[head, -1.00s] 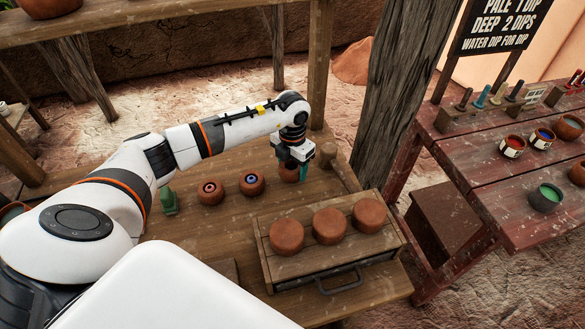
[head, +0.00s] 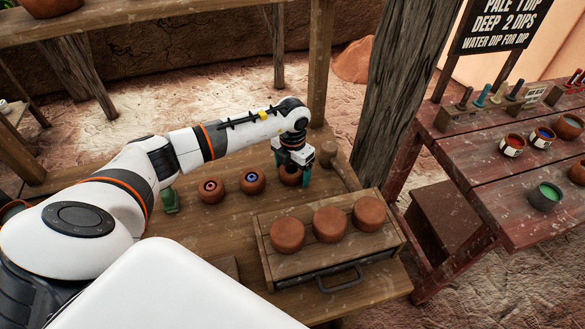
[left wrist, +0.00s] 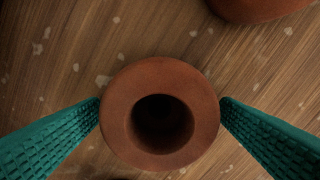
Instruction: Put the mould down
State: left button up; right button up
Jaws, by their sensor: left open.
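A round terracotta piece with a deep dark hole, which I take for the mould (left wrist: 118,125), stands upright on the wooden table between my left gripper's fingers in the left wrist view. In the head view the mould (head: 290,176) is partly hidden under my left gripper (head: 292,172), at the right end of a row. My left gripper's two green fingers (left wrist: 160,125) are spread on either side of the mould, very close to its rim. Whether either finger touches it I cannot tell. My right gripper is not in view.
Two terracotta pieces with coloured centres (head: 211,191) (head: 252,182) stand left of the mould. In front, a wooden drawer box (head: 333,262) carries three clay discs (head: 330,224). A red table (head: 480,170) with paint pots stands at the right.

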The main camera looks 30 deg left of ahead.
pick_arm(q)
notch_tip(320, 180, up, 12)
jog(key=b, duration=0.2)
jog(key=shift+r, duration=0.1)
